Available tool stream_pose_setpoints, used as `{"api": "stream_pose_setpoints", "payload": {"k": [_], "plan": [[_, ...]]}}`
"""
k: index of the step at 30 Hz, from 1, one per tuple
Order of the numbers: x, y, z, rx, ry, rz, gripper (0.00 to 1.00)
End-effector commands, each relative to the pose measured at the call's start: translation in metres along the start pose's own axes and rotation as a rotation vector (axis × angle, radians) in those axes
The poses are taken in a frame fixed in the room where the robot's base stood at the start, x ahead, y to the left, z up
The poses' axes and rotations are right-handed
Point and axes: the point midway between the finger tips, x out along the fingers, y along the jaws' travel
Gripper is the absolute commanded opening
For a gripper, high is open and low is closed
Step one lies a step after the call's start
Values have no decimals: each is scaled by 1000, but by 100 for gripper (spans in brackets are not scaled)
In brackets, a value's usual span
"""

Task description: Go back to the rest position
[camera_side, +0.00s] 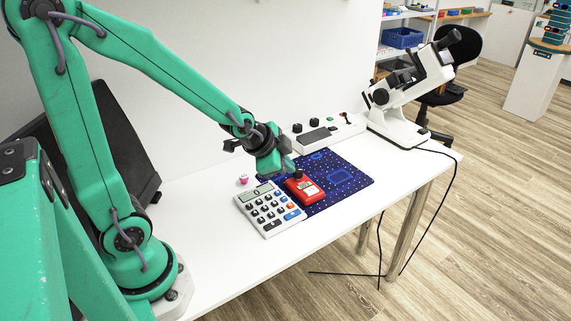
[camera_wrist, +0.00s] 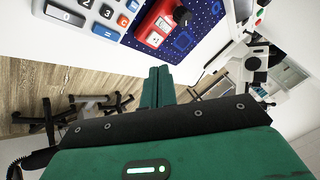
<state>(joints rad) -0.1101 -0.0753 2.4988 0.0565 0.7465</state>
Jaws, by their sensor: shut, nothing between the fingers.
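My gripper (camera_side: 287,168) is over the table in the side view, just above and behind a red device. In the wrist view its green fingers (camera_wrist: 159,72) are together with nothing between them. The red device (camera_side: 309,191) has a black knob and a pale label and lies on the dark blue patterned mat (camera_side: 345,180). It also shows in the wrist view (camera_wrist: 152,36), beyond the fingertips. I cannot tell the exact gap between the fingers and the device. No marked rest position is visible.
A calculator (camera_side: 268,209) lies left of the red device, with a small pink-and-white object (camera_side: 243,179) behind it. A white control panel (camera_side: 328,134) and a white microscope (camera_side: 403,95) stand farther back. The table's front edge is clear.

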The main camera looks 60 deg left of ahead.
Motion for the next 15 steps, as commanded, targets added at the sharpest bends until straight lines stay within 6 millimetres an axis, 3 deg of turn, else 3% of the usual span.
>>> {"api": "stream_pose_setpoints", "payload": {"k": [5, 15], "plan": [[-25, 2, -6, -81, -4, 16, 0], [-94, 18, -7, -325, -47, 69, 0]]}}
